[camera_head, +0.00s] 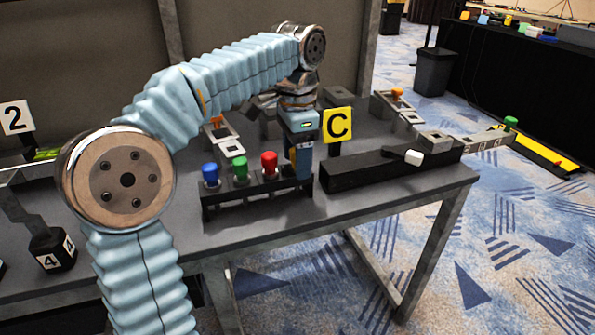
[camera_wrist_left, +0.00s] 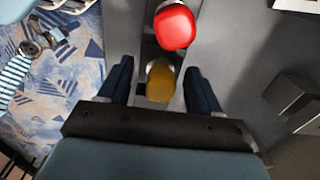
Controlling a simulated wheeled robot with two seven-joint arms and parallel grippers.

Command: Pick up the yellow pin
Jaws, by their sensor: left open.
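The yellow pin (camera_wrist_left: 160,82) stands in the rack and shows in the left wrist view between my two dark fingers, with a gap on each side. My left gripper (camera_wrist_left: 161,88) is open around it and points down from above. In the head view my left gripper (camera_head: 302,163) is at the right end of the black rack (camera_head: 262,197) and hides the yellow pin. The red pin (camera_head: 269,163) stands just left of the gripper and also shows in the left wrist view (camera_wrist_left: 174,27). My right gripper is not in view.
A green pin (camera_head: 240,168) and a blue pin (camera_head: 210,174) stand farther left in the rack. A yellow "C" sign (camera_head: 338,125) stands behind the gripper. A long black box (camera_head: 375,170) with a white knob (camera_head: 413,157) lies to the right. The table's front edge is close.

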